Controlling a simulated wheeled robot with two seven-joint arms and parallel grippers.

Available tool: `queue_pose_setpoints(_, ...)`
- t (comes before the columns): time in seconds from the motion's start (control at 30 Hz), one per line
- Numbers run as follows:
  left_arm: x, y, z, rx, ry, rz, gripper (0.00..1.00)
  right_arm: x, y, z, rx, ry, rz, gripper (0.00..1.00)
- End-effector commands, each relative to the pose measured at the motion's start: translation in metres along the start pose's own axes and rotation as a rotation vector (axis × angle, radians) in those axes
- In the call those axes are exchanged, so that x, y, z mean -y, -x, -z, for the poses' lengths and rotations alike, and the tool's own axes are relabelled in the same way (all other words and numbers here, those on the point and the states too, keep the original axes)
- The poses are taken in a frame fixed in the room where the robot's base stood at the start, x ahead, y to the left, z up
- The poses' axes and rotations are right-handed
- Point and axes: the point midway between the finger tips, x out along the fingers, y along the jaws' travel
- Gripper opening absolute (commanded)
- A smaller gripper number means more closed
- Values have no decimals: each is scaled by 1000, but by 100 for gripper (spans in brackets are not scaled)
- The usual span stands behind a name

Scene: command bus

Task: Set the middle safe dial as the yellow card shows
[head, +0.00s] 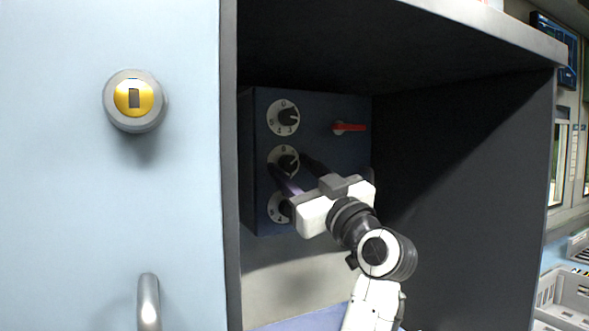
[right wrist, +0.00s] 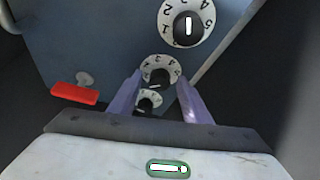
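A dark blue safe (head: 320,190) stands inside the open cabinet, with three white numbered dials stacked on its face. The middle dial (head: 275,153) has a black knob and also shows in the right wrist view (right wrist: 150,62); its pointer setting is too small to read. My right gripper (head: 289,170) is in front of this dial, its two purple fingers apart. In the right wrist view the fingers (right wrist: 160,78) stand on either side of the middle dial, with visible space between them and its knob. No yellow card shows. My left gripper is out of view.
The top dial (head: 275,112) and bottom dial (head: 272,208) sit close above and below. A red handle (head: 350,127) juts out at the safe's upper right. The cabinet's dark side wall (head: 470,190) is to the right; a pale blue door (head: 70,200) with a yellow-centred lock is left.

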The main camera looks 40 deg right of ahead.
Motion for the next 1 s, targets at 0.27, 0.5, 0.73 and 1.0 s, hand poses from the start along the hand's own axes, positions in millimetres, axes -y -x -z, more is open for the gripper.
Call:
queue_pose_setpoints(0.27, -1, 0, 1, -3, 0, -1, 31, 0, 0, 0, 0, 0, 0, 4)
queue_pose_setpoints(0.5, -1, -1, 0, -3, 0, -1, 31, 0, 0, 0, 0, 32, 12, 4)
queue_pose_setpoints(0.73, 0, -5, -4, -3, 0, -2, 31, -2, 1, -1, 2, 148, 58, 4)
queue_pose_setpoints(1.0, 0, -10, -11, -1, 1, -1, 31, -4, 1, -2, 5, 366, 149, 4)
